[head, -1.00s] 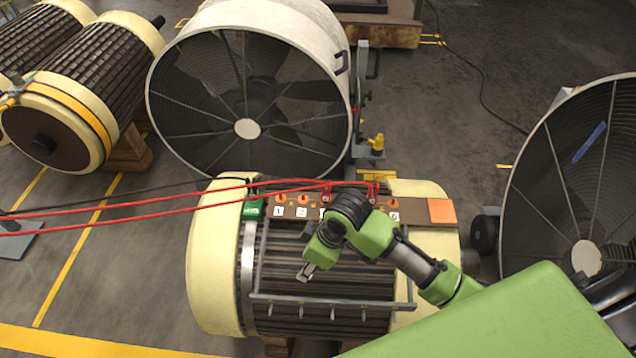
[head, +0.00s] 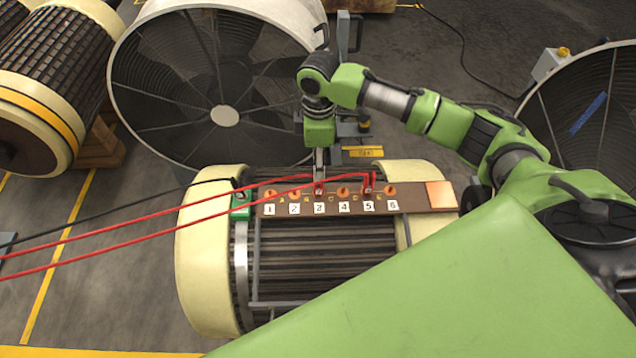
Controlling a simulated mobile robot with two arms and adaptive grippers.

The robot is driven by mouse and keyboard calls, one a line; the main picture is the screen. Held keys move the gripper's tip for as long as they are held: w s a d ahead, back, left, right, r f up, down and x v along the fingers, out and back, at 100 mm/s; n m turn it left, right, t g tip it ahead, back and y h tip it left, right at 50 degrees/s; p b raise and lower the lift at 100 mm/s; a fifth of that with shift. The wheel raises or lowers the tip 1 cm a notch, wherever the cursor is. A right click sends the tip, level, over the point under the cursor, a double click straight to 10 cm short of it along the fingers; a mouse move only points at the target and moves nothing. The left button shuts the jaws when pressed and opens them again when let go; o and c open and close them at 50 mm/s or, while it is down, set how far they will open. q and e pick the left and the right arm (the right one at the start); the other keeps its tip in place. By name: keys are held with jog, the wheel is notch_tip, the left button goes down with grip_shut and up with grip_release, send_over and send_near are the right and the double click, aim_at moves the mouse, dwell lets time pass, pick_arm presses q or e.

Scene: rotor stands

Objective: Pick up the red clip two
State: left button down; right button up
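Two red clips on red cables sit on a brown terminal strip (head: 428,203) on top of the cream-ended rotor (head: 205,255). One red clip (head: 319,188) is at the post labelled 3; the other red clip (head: 368,184) is at the post labelled 5. Which is clip two, I cannot tell. My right gripper (head: 319,168) points down directly above and behind the clip at post 3, very close to it. Its fingers are too small to show whether they are open, shut or touching the clip. My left gripper is out of view.
A black cable ends in a clip at the green block (head: 241,207) on the strip's left end. A large fan (head: 225,115) stands behind the rotor, and another fan (head: 590,120) stands right. A grey rack frame (head: 253,265) lies across the rotor's front.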

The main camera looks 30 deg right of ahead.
aim_at(319, 185)
notch_tip(319, 185, down, 4)
jog(key=shift+r, duration=0.25)
jog(key=shift+f+p, duration=0.35)
jog(key=shift+f, duration=2.35)
grip_shut()
